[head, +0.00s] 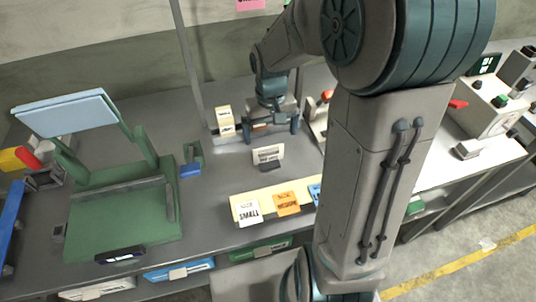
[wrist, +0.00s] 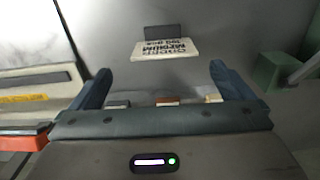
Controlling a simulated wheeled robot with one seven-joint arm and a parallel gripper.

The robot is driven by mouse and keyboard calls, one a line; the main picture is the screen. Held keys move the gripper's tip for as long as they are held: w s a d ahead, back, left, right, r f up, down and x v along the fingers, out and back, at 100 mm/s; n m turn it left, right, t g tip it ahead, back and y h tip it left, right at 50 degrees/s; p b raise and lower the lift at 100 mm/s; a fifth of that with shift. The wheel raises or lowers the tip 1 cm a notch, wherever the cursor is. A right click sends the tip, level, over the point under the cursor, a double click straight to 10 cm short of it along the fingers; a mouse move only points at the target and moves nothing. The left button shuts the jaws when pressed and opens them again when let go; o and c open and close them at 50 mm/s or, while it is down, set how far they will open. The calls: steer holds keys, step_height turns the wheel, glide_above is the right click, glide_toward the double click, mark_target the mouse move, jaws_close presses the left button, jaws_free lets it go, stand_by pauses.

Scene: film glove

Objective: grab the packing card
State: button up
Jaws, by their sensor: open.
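A white card (head: 268,154) printed with dark text stands upright on the grey bench in a small dark holder. In the wrist view the card (wrist: 165,49) reads "ORDER MEDIUM" with a smaller line below, and the dark holder (wrist: 166,32) is behind it. My gripper (head: 270,128) is over the bench behind the card in the head view. In the wrist view my gripper (wrist: 160,72) is open, with its two blue fingers apart and nothing held. The card lies beyond the fingertips, roughly centred between them, and apart from them.
A pale yellow tray (head: 236,205) holds a "SMALL" card (head: 248,212), an orange "MEDIUM" card (head: 287,203) and a partly hidden blue card (head: 314,193). A green press-like stand (head: 120,225) is at left. A cream box (head: 224,117) stands left of my gripper. My arm hides the bench's right part.

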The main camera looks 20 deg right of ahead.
mark_target(268, 160)
step_height(268, 160, down, 3)
steer(key=shift+f, duration=0.1)
steer(key=shift+a+f+p, duration=0.15)
steer(key=shift+f+p, duration=0.15)
steer(key=shift+f, duration=1)
steer(key=shift+a+f+p, duration=0.15)
steer(key=shift+f+p, duration=0.1)
steer(key=shift+f, duration=1.05)
steer(key=c, duration=0.9)
